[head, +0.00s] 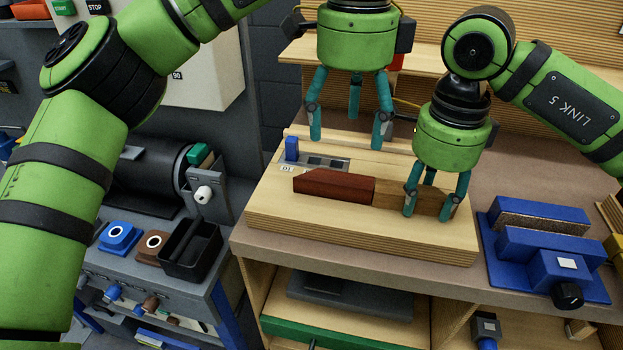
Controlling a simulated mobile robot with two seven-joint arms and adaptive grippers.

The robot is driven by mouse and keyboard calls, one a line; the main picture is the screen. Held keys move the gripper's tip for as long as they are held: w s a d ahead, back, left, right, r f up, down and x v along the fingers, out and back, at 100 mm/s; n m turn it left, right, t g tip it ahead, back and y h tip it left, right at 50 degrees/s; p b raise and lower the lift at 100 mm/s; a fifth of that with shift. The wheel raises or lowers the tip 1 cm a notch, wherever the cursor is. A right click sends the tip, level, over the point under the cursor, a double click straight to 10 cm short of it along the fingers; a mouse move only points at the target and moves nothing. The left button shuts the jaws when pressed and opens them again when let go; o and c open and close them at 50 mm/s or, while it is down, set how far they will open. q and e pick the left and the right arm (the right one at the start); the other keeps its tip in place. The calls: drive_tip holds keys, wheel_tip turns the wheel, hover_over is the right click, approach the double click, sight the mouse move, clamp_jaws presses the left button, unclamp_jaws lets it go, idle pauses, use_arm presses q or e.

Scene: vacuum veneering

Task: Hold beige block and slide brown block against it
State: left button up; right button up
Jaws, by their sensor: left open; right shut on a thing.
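The brown block (334,186), dark reddish with a slanted left end, lies on the light wooden board (360,232). Its right end meets the left end of the beige block (388,194), with no clear gap visible. My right gripper (435,210) is shut on the beige block toward its right part, and its fingers hide some of it. My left gripper (349,135) is open and empty above the back of the board, behind the brown block and apart from it.
A small blue piece (291,148) and a grey metal plate (325,162) sit behind the brown block. A blue fixture with a black knob (567,296) stands right of the board. A black bin (191,252) is at the lower left.

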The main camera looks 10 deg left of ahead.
sight(336, 178)
use_arm(q)
drive_tip(key=shift+r, duration=0.7)
drive_tip(key=shift+w+a+f, duration=0.1)
drive_tip(key=shift+a+f, duration=0.15)
drive_tip(key=shift+f, duration=0.1)
drive_tip(key=c, duration=1.1)
drive_tip(key=shift+w+a+f, duration=0.1)
drive_tip(key=shift+a+f, duration=0.15)
drive_tip(key=shift+f, duration=0.25)
drive_tip(key=shift+w+a+f, duration=0.1)
drive_tip(key=shift+a+f, duration=0.15)
drive_tip(key=shift+f, duration=0.25)
clamp_jaws()
drive_tip(key=shift+a+f, duration=0.1)
drive_tip(key=shift+f, duration=3.05)
drive_tip(key=shift+f, duration=0.3)
drive_tip(key=shift+d, duration=0.25)
